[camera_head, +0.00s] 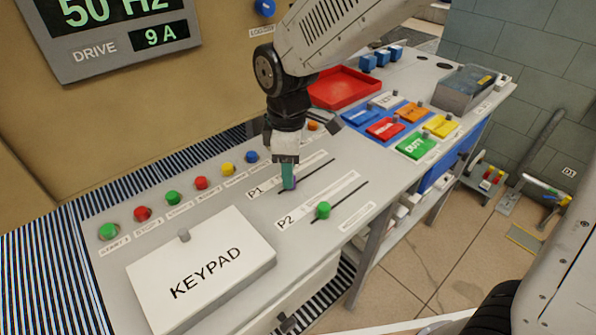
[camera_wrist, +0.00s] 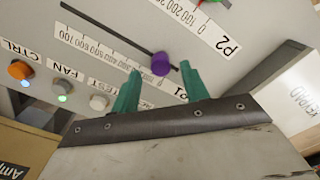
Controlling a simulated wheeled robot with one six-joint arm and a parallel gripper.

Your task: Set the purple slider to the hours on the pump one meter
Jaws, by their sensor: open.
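The purple slider knob (camera_wrist: 160,63) sits in the P1 slot, near the low end of its printed scale (camera_wrist: 95,55). In the head view only a sliver of the purple knob (camera_head: 293,181) shows behind a finger. My gripper (camera_head: 288,183) points down over the P1 slot with teal fingers. In the wrist view my gripper (camera_wrist: 158,82) is open, with one finger on each side of the knob; I cannot tell whether either touches it. No pump one meter can be made out; a display (camera_head: 118,30) reads 50 Hz and DRIVE 9 A.
A green knob (camera_head: 323,210) sits in the P2 slot close by. A row of coloured buttons (camera_head: 200,183) lies behind, and the keypad box (camera_head: 200,268) stands at the front left.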

